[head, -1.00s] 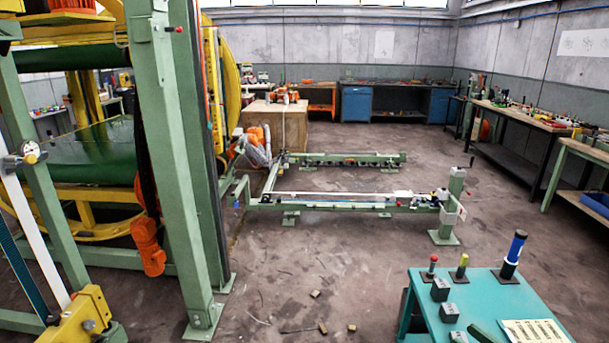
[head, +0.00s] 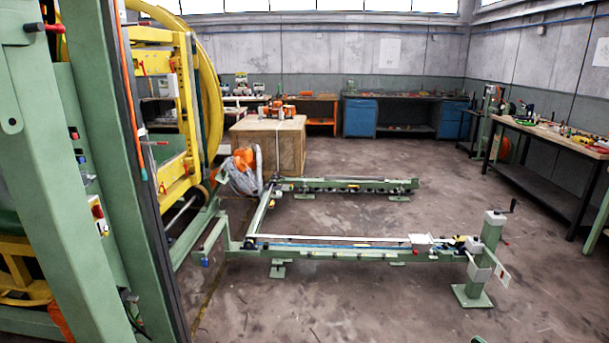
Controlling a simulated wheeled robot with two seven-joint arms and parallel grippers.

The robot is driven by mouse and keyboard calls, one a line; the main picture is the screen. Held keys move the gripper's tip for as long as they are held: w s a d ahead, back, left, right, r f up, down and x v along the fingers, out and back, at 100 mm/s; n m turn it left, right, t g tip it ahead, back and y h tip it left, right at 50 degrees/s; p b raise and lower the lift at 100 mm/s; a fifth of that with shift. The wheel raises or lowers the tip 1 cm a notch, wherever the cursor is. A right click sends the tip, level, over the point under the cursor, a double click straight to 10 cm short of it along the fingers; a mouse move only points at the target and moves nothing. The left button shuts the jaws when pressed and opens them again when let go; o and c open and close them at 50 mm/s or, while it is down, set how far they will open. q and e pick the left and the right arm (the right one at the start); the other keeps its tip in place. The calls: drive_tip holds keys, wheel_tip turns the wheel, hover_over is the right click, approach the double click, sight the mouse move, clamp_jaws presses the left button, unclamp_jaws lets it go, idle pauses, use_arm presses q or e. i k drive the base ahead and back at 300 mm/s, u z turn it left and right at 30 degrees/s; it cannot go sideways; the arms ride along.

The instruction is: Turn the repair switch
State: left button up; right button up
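No part is clearly marked as the repair switch, and I cannot tell which one it is. A red-tipped black handle (head: 45,27) sticks out of the green post at the upper left. A small grey box with a red button (head: 98,213) is on the green frame below it. The ring inverter shows at the left, with its yellow ring (head: 210,85) upright behind the green post (head: 105,130). Neither of my grippers is in view.
A low green rail frame (head: 340,250) stands on the floor, ending at a short post with a crank (head: 490,245). A wooden crate (head: 275,150) stands behind it. Workbenches (head: 545,130) line the right and back walls. The floor in front (head: 330,310) is clear.

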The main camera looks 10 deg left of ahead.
sight(96, 211)
drive_tip(key=i, duration=0.35)
drive_tip(key=u, duration=1.85)
drive_tip(key=i, duration=1.7)
